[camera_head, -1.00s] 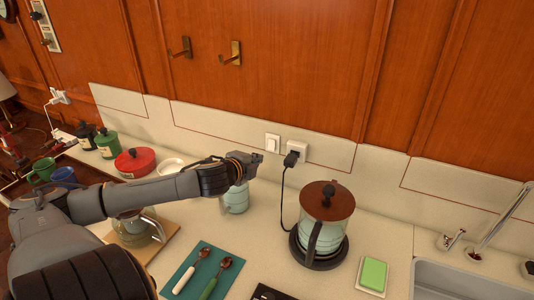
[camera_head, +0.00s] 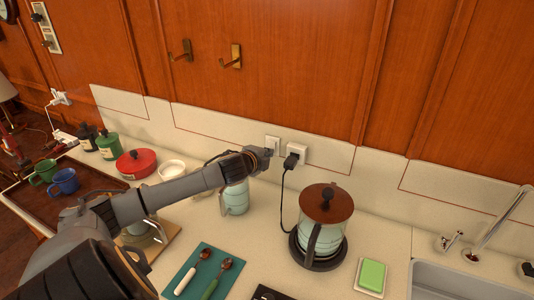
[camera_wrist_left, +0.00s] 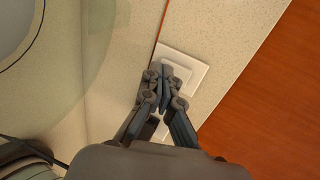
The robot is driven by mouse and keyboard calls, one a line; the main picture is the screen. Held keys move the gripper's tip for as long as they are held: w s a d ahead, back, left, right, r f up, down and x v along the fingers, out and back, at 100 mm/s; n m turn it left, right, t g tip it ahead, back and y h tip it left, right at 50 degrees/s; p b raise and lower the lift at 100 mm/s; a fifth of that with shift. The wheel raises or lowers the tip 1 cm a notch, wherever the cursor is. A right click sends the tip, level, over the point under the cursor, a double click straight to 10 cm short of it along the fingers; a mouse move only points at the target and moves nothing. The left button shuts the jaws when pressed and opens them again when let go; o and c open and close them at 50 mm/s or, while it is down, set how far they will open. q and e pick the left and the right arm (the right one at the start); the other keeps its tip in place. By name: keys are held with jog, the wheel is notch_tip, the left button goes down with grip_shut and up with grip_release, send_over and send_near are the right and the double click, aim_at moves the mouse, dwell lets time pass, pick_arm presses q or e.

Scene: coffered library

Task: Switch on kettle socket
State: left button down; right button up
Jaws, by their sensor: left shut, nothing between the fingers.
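The white wall switch (camera_head: 273,143) is on the backsplash, just left of the socket (camera_head: 298,151) with the kettle's black plug in it. My left gripper (camera_head: 262,156) is shut and empty, with its tip at the lower left of the switch. In the left wrist view the shut fingertips (camera_wrist_left: 163,80) overlap the white switch plate (camera_wrist_left: 188,66) and hide part of it. Whether they touch the switch I cannot tell. The kettle (camera_head: 324,222), with a brown lid, stands on its black base below. My right gripper is not in view.
A glass jar (camera_head: 235,197) stands under my left arm. Brass hooks (camera_head: 232,57) hang above.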

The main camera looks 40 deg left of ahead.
pick_arm(q)
jog(key=shift+f, duration=0.1)
jog(key=shift+w+a+t+b, duration=0.1)
jog(key=shift+w+t+b, duration=0.15)
jog(key=shift+b, duration=0.45)
jog(key=shift+r+p, duration=0.9)
jog(key=shift+p, duration=0.05)
jog(key=shift+f, duration=0.1)
jog(key=shift+s, duration=0.1)
